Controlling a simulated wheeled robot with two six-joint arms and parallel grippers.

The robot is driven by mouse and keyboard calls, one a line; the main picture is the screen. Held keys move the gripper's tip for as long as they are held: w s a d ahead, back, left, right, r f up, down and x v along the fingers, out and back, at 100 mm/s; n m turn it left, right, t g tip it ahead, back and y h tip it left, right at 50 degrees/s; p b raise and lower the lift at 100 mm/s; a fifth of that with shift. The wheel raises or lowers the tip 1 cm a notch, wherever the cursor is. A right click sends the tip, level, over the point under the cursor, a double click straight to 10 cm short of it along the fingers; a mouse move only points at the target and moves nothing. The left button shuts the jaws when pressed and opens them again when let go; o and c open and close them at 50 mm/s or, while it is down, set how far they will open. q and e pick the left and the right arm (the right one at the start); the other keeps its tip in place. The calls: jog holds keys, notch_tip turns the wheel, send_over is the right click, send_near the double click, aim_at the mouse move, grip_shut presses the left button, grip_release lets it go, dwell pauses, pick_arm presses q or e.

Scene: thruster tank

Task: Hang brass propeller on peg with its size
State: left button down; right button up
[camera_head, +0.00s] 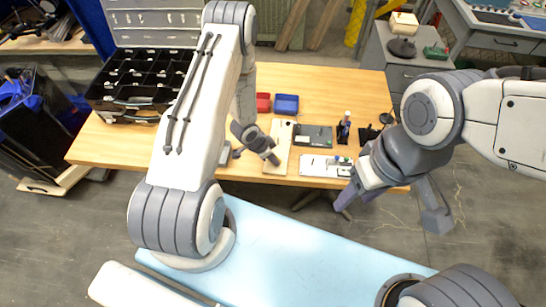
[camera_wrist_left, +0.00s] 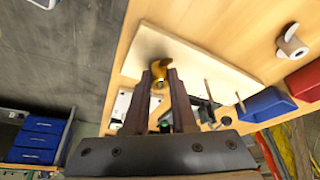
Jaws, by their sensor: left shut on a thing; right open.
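The brass propeller (camera_wrist_left: 157,74) is a small golden shape between the fingertips of my left gripper (camera_wrist_left: 159,84) in the left wrist view. The fingers are shut on it, over a pale wooden board (camera_wrist_left: 188,58). Thin upright pegs (camera_wrist_left: 239,103) show near the board's edge; their sizes are hard to compare. In the head view my left gripper (camera_head: 274,159) is over the pale board (camera_head: 279,136), and the propeller cannot be made out. My right gripper (camera_head: 354,194) is open and empty at the table's front edge, pointing down.
A red tray (camera_head: 263,102) and a blue tray (camera_head: 286,104) lie behind the board. A dark tray (camera_head: 312,133), a white plate (camera_head: 318,166) and a dark stand with a bottle (camera_head: 343,127) are to its right. A black compartment case (camera_head: 130,92) stands at the left.

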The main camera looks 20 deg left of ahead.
pick_arm(q)
jog(key=shift+f, duration=0.25)
jog(key=c, duration=0.6)
grip_release()
jog(key=shift+c, duration=0.2)
jog(key=w+p+v, duration=0.1)
jog(key=p+v, duration=0.2)
jog(key=v, duration=1.1)
jog(key=shift+d+r, duration=0.35)
